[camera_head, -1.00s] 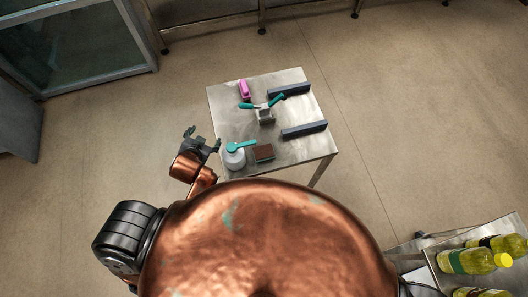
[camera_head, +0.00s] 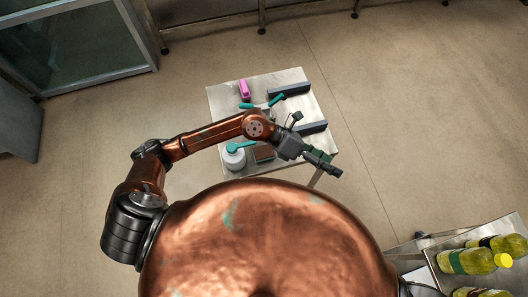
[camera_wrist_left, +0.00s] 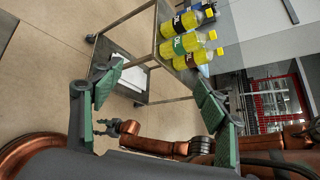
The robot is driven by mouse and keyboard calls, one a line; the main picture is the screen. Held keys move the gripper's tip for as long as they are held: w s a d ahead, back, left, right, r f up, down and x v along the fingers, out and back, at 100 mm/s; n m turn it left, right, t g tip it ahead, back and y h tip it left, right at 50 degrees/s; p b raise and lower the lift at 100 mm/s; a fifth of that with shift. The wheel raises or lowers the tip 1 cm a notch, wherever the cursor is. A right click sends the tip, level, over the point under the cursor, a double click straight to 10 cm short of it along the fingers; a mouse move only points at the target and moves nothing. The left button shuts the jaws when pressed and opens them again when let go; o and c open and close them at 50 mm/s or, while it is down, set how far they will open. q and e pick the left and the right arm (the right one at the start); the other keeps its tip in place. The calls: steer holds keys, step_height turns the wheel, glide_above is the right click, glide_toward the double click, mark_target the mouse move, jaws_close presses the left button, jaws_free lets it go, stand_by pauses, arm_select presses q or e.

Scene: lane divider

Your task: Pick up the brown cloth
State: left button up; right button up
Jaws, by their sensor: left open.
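The brown cloth (camera_head: 264,153) looks like a small brown, block-shaped piece. It lies near the front edge of the metal table, beside the white round container and partly behind my left arm. My left gripper (camera_head: 320,161) is open and empty, to the right of the cloth and over the table's right front corner. Its two green-padded fingers stand wide apart in the left wrist view (camera_wrist_left: 152,82), and the cloth is not in that view.
A white container with a teal-handled tool (camera_head: 235,157) stands left of the cloth. A pink item (camera_head: 244,90) and dark bars (camera_head: 289,90) lie farther back on the metal table (camera_head: 222,105).

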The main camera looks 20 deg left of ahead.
arm_select(q)
steer(key=a+f+m+y, duration=0.2)
steer(key=a+f+y, duration=0.2)
steer(key=f, duration=0.3)
steer(key=t+y, duration=0.1)
steer(key=y, duration=0.9)
glide_above(264, 151)
steer(key=shift+m, duration=0.4)
steer(key=f, duration=0.8)
steer(key=shift+s+f, duration=0.3)
steer(key=shift+s, duration=0.05)
steer(key=shift+a+f, duration=0.2)
steer(key=shift+f, duration=0.1)
steer(key=shift+w+d+f+p, duration=0.1)
steer(key=shift+w+f+p, duration=0.1)
steer(key=shift+f, duration=1.6)
steer(key=shift+w+d+f+p, duration=0.1)
steer(key=shift+w+f+p, duration=0.05)
steer(key=shift+f, duration=1.6)
steer(key=shift+c, duration=0.5)
steer(key=c, duration=1.1)
